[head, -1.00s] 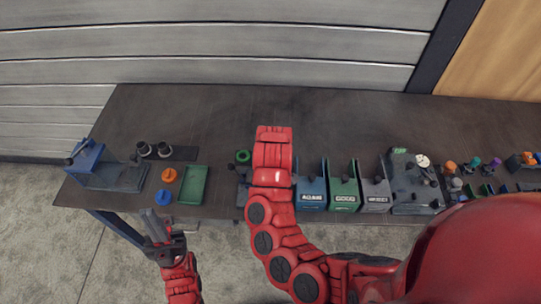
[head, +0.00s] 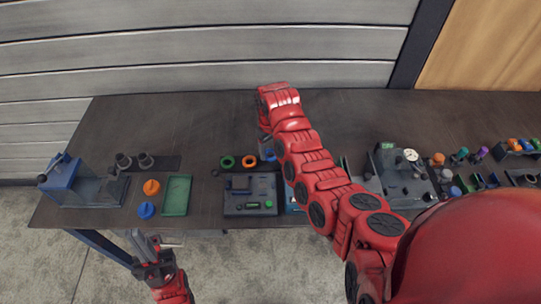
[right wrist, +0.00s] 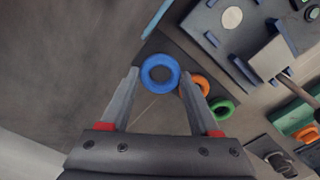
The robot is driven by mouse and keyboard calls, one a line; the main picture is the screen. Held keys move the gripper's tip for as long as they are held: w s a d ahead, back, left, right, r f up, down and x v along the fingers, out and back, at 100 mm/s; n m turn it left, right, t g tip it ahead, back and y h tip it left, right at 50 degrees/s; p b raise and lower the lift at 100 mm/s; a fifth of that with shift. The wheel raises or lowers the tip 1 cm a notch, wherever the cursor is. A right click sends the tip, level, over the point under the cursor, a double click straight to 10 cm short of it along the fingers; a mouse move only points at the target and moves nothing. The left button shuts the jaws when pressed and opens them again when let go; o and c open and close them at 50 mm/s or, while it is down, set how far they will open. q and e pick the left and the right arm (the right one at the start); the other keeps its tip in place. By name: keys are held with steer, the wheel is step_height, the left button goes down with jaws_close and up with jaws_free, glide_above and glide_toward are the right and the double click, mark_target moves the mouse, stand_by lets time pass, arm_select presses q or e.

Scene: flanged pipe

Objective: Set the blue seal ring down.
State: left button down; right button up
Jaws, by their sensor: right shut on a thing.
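The blue seal ring (right wrist: 160,74) is between the fingertips of my right gripper (right wrist: 160,80), which is shut on it. In the head view the blue ring (head: 268,154) shows partly, beside my right gripper (head: 265,140), which my arm mostly hides. The ring is over the end of a dark mat, in line with an orange ring (head: 249,161) and a green ring (head: 227,162). I cannot tell whether it touches the mat. My left gripper (head: 155,245) is in front of the table edge, away from the rings; its finger gap is unclear.
A grey fixture (head: 250,194) stands in front of the rings. To the left are a green tray (head: 176,195), orange (head: 152,187) and blue (head: 146,209) parts, and a blue vise-like device (head: 62,177). The table behind the rings is clear.

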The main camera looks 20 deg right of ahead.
mark_target(271, 153)
steer(key=shift+w+d, duration=0.1)
steer(key=shift+f+p, duration=0.3)
steer(key=shift+p, duration=0.1)
steer(key=shift+f+p, duration=0.4)
steer(key=shift+f, duration=1)
steer(key=shift+f, duration=0.1)
steer(key=shift+f, duration=0.15)
steer(key=o, duration=1.3)
